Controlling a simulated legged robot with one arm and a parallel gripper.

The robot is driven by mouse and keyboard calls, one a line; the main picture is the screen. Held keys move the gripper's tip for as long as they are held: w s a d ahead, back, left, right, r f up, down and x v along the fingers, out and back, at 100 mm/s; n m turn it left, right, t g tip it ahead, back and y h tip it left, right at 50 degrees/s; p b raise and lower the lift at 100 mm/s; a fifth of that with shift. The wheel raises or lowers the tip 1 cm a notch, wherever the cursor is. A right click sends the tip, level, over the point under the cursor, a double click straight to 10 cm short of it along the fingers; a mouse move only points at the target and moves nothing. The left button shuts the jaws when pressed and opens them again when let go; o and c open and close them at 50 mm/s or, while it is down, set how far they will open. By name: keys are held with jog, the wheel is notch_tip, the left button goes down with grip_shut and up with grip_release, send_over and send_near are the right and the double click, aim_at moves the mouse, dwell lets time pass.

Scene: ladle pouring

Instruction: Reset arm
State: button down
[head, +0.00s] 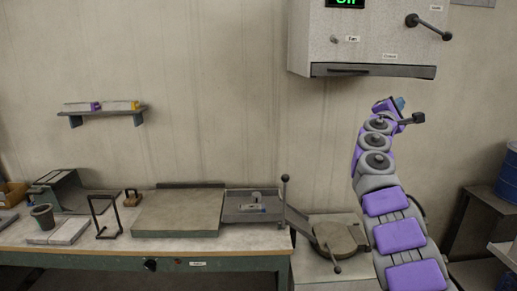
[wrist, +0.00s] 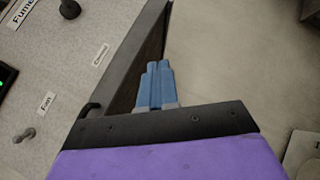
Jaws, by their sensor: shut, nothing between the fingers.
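My arm, with purple and grey links, rises at the right in the head view and bends toward the left near its top. My gripper (wrist: 158,68) has two blue fingers pressed together, and nothing sits between them in the wrist view. In the head view the blue gripper (head: 400,103) is small, just below the grey wall cabinet (head: 362,45). In the wrist view the cabinet face (wrist: 60,50) fills the left side, with labels and knobs, and its dark underside edge is close to the fingers. Whether the fingers touch it cannot be told.
A workbench (head: 265,240) below holds a flat plate (head: 180,212), a grey tray (head: 255,206), a dark cup (head: 43,216) and a black frame (head: 103,215). A round lidded pot (head: 340,238) stands right of the bench. A small shelf (head: 108,111) hangs at left. The wall between is clear.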

jog(key=s+a+f+m+g+y, duration=0.1)
jog(key=s+f+m+g+y, duration=0.1)
jog(key=s+f+m+g, duration=0.5)
jog(key=s+a+f+m+g+y, duration=0.1)
jog(key=s+f, duration=0.3)
jog(key=s, duration=0.8)
jog(key=s+f+m+g+y, duration=0.2)
jog(key=s+f+m+g, duration=0.3)
jog(key=s, duration=0.4)
jog(key=s+a+f+g+y, duration=0.1)
jog(key=s+a+f+y, duration=0.2)
jog(key=s+a+f, duration=0.4)
jog(key=s+a+f+m+g+y, duration=0.1)
jog(key=s+a+f+g+y, duration=0.1)
jog(key=s+a+f, duration=0.6)
jog(key=s+a+f+m+g+y, duration=0.1)
jog(key=s+a+f+y, duration=0.3)
jog(key=s, duration=1.4)
jog(key=a+f, duration=0.4)
jog(key=a, duration=0.4)
jog(key=shift+f+g+y, duration=0.15)
jog(key=shift+g+y, duration=0.15)
jog(key=shift+y, duration=0.1)
jog(key=shift+a, duration=0.1)
